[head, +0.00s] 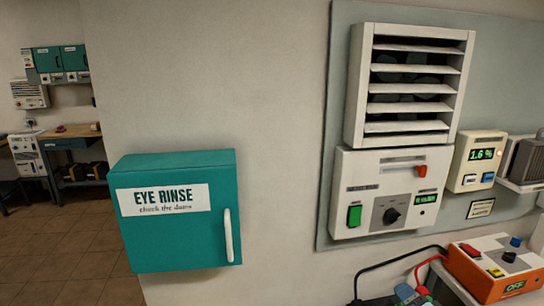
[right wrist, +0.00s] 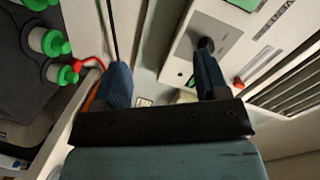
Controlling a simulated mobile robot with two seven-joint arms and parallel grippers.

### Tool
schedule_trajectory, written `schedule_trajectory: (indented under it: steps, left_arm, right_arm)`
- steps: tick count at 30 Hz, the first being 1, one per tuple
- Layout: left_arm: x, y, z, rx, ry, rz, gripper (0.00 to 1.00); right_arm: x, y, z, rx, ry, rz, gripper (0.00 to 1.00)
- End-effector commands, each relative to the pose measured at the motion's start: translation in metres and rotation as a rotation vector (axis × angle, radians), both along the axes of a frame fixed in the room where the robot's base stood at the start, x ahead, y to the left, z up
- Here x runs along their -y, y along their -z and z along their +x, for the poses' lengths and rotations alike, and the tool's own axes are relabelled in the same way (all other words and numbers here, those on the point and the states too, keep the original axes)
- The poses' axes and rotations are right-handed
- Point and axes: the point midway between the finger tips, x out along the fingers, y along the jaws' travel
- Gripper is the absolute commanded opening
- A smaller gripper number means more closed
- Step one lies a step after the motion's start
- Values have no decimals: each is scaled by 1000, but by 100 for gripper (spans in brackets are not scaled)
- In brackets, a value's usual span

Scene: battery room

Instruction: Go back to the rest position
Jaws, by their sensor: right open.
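My right gripper (right wrist: 160,70) shows large in the right wrist view. Its two blue fingers are spread wide with nothing between them. They point towards the wall with the grey control unit (right wrist: 222,35); one finger overlaps the unit's black knob in the picture, and I cannot tell whether they touch. In the head view only small bluish parts that look like this gripper show at the bottom edge, below the control unit (head: 376,160). My left gripper is in neither view.
A teal eye rinse cabinet (head: 180,250) hangs on the wall, its door closed. A louvred vent (head: 410,80) and a 1.6 % meter (head: 478,160) are at right. An orange box (head: 495,265), cables and green-capped terminals (right wrist: 50,42) lie near my right gripper. Floor (head: 60,262) is free at left.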

Motion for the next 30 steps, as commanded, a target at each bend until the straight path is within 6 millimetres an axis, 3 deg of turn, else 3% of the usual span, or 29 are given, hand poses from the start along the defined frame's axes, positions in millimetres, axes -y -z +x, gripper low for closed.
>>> schedule_trajectory:
  steps: [1,3,9,15,18,22,30]
  left_arm:
    - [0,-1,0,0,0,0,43]
    - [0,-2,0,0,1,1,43]
    - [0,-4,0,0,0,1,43]
    - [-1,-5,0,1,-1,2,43]
    - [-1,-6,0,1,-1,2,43]
    - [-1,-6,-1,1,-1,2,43]
    - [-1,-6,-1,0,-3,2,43]
  right_arm:
    - [-14,26,-21,-41,-24,-100,68]
    - [-32,54,-48,-82,-64,-243,68]
    - [-84,122,-137,-166,-220,-622,68]
    - [-127,161,-222,-189,-394,-918,68]
    - [-141,170,-250,-185,-455,-1009,68]
    - [-150,174,-268,-179,-495,-1067,68]
    - [-152,175,-271,-176,-501,-1078,68]
